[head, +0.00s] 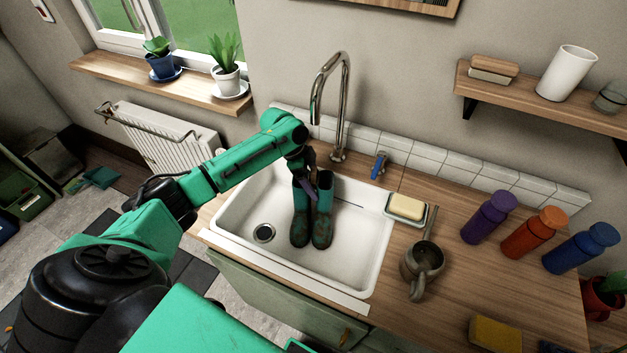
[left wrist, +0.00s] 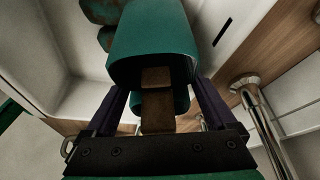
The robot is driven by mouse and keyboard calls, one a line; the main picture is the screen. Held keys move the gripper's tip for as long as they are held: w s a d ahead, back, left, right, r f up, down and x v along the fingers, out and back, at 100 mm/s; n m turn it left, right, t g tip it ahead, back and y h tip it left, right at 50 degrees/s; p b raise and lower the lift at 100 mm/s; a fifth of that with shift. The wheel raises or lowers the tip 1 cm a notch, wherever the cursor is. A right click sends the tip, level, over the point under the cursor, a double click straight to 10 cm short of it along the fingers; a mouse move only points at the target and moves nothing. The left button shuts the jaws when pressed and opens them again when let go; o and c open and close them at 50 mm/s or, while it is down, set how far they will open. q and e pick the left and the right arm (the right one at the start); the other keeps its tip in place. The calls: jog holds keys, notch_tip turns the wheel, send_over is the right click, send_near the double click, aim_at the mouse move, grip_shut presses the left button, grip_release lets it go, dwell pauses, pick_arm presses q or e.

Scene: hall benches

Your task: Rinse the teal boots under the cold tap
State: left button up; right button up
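The teal boots (head: 322,210), with brown stains on their feet, are upright side by side in the white sink (head: 360,225). My left gripper (head: 311,186) is at their tops, its purple fingers on either side. In the left wrist view, a teal boot shaft (left wrist: 150,45) fills the space between the fingers (left wrist: 160,100), with a brown piece showing at the top. The boots' soles are hidden, so I cannot tell whether they touch the basin. The tall tap (head: 342,100) arches above, with no water visible. A blue-handled cold tap (head: 379,165) stands behind the sink. My right gripper is not in view.
A soap bar (head: 407,207) on a dish and a grey watering can (head: 422,262) stand right of the sink. Several bottles (head: 534,232) and a yellow sponge (head: 495,334) are farther right. The basin is clear around the drain (head: 264,233).

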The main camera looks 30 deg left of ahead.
pick_arm(q)
jog(key=shift+o, duration=0.6)
